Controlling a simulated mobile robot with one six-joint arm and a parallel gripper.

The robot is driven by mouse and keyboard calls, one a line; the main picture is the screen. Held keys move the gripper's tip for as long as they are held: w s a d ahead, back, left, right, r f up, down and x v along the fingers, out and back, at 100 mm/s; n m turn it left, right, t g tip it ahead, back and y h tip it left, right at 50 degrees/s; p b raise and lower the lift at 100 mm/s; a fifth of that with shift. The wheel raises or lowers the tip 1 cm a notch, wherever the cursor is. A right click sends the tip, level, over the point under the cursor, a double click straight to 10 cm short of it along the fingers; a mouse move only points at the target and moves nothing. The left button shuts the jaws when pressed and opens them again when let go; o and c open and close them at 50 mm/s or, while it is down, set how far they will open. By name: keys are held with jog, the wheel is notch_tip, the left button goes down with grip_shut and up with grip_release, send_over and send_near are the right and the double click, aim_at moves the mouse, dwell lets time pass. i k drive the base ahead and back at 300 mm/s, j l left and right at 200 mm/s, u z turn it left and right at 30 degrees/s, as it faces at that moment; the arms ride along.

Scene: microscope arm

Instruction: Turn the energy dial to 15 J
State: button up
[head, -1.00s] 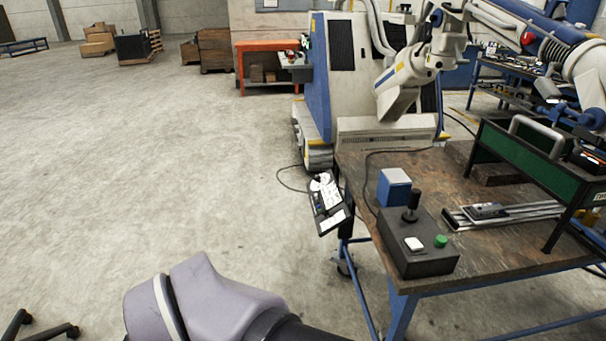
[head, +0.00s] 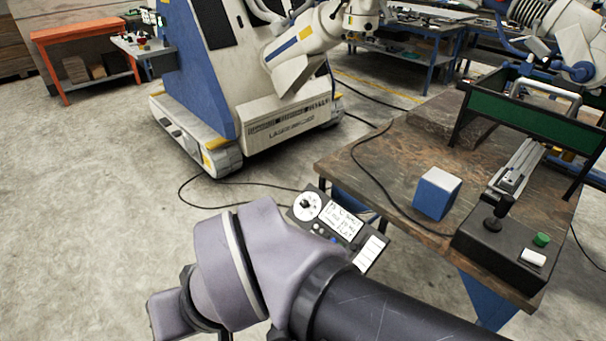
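A dark control panel (head: 352,262) hangs at the left side of the workbench, tilted toward me. At its left end is a round white dial (head: 308,207) with a dark centre. Next to the dial is a white label (head: 342,222) with handwritten-looking text, too small to read surely. The dial's setting cannot be read from here. My own purple and black arm crosses the lower middle of the head view, in front of and below the panel, and seems to overlap its lower edge. My gripper is not visible in this view.
The workbench (head: 395,165) holds a blue box (head: 437,193), a black joystick box (head: 505,245) with a green button, and metal rails. A large blue and white machine (head: 205,75) stands behind. A cable (head: 215,207) lies on the floor. Open floor is at left.

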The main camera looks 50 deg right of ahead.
aim_at(304, 203)
jog(key=i+z, duration=0.25)
jog(key=z, duration=0.25)
jog(key=i+z, duration=0.25)
jog(key=z, duration=0.2)
jog(key=i+j+z, duration=0.2)
jog(key=z, duration=0.3)
jog(key=i+j+z, duration=0.25)
jog(key=z, duration=0.2)
jog(key=i+j+z, duration=0.15)
jog(key=j+z, duration=0.15)
jog(key=z, duration=0.2)
jog(key=i+j+z, duration=0.1)
jog(key=j+z, duration=0.35)
jog(key=i+j+z, duration=0.1)
jog(key=z, duration=0.25)
jog(key=j+z, duration=0.3)
jog(key=i+j+z, duration=0.1)
jog(key=z, duration=0.25)
